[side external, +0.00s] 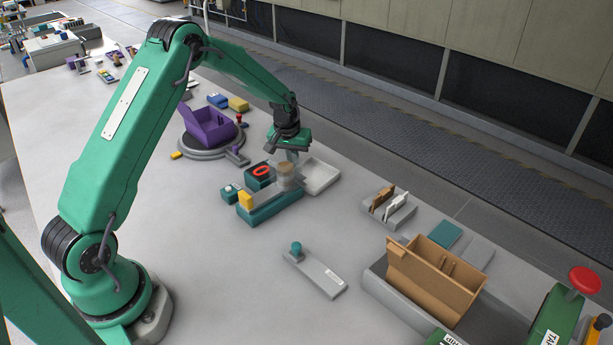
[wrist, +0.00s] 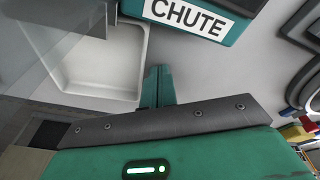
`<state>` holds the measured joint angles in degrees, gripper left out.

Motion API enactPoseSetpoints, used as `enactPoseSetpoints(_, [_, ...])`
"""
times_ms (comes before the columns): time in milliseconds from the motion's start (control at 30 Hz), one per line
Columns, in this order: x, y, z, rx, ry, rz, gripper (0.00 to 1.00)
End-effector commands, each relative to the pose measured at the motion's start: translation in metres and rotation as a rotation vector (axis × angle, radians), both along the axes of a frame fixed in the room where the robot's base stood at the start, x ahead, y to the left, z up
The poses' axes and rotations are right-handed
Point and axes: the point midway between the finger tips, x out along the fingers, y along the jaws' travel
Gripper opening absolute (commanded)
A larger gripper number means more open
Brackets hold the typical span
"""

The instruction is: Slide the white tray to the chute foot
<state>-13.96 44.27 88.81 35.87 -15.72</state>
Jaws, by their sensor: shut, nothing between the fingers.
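The white tray (side external: 322,180) is a shallow, empty square tray lying on the bench, just right of the chute. In the wrist view the tray (wrist: 112,62) lies left of my fingertips, and its lower left is partly covered by a see-through grey shape. The chute (side external: 272,210) is a teal base with a pale sloping part and a yellow block at its left end. A teal part with a CHUTE label (wrist: 188,17) is at the top of the wrist view. My gripper (side external: 292,156) is shut and empty, low behind the chute. Its closed fingers (wrist: 157,80) are beside the tray's right rim.
A dark block with a red ring (side external: 260,171) sits behind the chute. A purple bin (side external: 208,128) stands on a round grey base at the back left. A grey plate with a teal knob (side external: 318,275) and a brown box (side external: 437,275) are in front.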

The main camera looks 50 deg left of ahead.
Motion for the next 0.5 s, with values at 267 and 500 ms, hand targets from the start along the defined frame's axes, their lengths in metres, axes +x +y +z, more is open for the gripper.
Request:
enactPoseSetpoints(267, [-0.0002,0.0062,-0.0001,0.002,0.001,0.001,0.00])
enactPoseSetpoints(500, [0.0000,0.0063,0.0027,0.002,0.000,0.001,0.00])
